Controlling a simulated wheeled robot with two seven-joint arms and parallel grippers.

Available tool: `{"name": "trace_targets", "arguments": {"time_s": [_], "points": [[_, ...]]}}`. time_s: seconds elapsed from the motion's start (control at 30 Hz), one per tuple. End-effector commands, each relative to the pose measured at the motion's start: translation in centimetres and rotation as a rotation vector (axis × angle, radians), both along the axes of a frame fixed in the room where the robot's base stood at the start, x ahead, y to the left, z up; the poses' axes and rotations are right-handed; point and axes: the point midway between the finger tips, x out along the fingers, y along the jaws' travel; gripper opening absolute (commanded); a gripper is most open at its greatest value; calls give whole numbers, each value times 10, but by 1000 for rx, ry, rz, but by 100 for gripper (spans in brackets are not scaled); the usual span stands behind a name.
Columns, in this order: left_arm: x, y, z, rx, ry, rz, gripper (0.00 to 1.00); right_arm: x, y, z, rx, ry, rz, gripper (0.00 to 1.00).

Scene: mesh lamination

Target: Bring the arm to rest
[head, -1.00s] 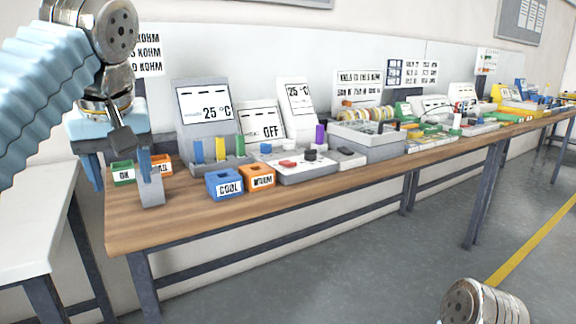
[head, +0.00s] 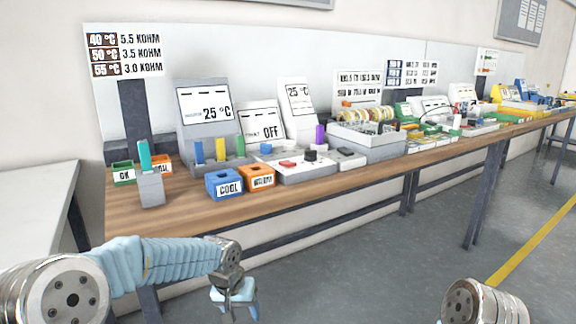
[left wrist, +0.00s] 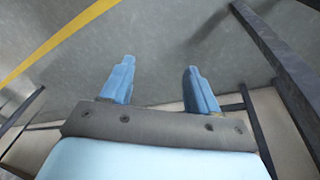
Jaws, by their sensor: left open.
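My left gripper (head: 236,308) hangs low in front of the workbench, below the level of its top, in the head view. In the left wrist view its two blue fingers (left wrist: 158,85) stand apart with nothing between them, over grey floor. My left arm comes in at the lower left with its light blue sleeve. My right gripper is not in view; only a round metal joint of mine shows at the lower right.
The wooden workbench (head: 190,212) holds a grey block with a teal piece (head: 150,187), a blue COOL box (head: 224,184), an orange box (head: 257,177) and several devices. A white table (head: 35,205) stands at the left. The floor (head: 385,275) in front is clear.

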Motion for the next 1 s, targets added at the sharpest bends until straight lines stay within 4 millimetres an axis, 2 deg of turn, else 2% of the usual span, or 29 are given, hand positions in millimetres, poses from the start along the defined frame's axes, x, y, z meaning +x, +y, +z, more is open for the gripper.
{"name": "trace_targets", "arguments": {"time_s": [0.03,0.1,0.17,0.2,0.27,0.3,0.4,0.5,0.63,0.73,1.0], "points": [[-14,-4,-41,-34,36,-11,61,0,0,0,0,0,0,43],[-36,-10,-90,-89,65,-16,61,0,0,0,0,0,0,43],[-60,-14,-129,-137,88,-8,61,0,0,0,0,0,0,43],[-78,-16,-154,-166,102,2,61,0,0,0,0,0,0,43],[-109,-17,-187,-204,121,27,61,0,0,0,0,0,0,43],[-130,-18,-206,-225,132,48,61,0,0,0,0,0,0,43],[-182,-16,-241,-256,153,102,61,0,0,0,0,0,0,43],[-223,-12,-259,-262,162,148,61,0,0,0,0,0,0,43],[-253,-8,-268,-256,166,183,61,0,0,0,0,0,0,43],[-259,-6,-269,-253,164,190,61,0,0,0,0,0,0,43],[-258,-6,-269,-253,162,190,61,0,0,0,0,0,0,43]]}}
